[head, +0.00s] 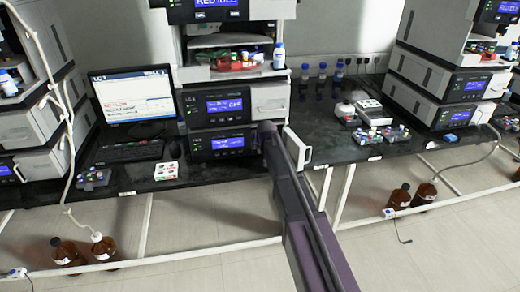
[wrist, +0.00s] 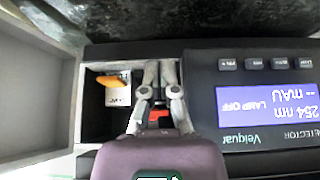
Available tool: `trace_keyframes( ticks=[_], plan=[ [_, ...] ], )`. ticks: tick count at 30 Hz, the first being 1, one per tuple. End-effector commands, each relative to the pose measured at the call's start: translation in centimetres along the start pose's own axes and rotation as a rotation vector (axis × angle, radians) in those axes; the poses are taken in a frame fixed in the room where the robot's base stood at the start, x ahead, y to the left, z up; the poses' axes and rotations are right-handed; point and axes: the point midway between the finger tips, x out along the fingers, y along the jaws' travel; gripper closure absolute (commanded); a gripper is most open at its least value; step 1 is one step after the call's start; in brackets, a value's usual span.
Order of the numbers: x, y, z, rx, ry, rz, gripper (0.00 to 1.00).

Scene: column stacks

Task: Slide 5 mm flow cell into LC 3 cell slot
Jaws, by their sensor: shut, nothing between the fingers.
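In the wrist view my gripper (wrist: 160,74) is shut and empty, its fingers reaching into an open compartment (wrist: 93,120) in the detector front. A pale block with an orange tab (wrist: 116,82) sits inside the compartment, left of the fingers and apart from them. A red part (wrist: 158,117) shows between the finger linkages; most of it is hidden. I cannot read which piece is the 5 mm flow cell. The detector screen (wrist: 265,105) reads 254 nm, lamp off. In the head view my arm covers the gripper and the compartment at the middle stack.
The open door (head: 298,148) stands out beside the middle stack; it also shows in the wrist view (wrist: 35,90). A monitor (head: 132,96), keyboard and mouse are left. Small trays with coloured pieces (head: 382,136) lie on the bench right. Brown bottles (head: 103,246) stand on the floor.

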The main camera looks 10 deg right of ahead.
Motion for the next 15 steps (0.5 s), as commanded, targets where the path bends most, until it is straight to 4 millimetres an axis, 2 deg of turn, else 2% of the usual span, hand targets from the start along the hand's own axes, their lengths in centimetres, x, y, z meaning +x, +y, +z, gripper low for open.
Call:
trace_keyframes(
  ticks=[1,15],
  plan=[
    [-0.9,0.0,-0.1,0.0,0.0,0.0,1.0],
    [-5.3,0.0,-0.1,0.0,0.0,0.0,1.0]
  ],
)
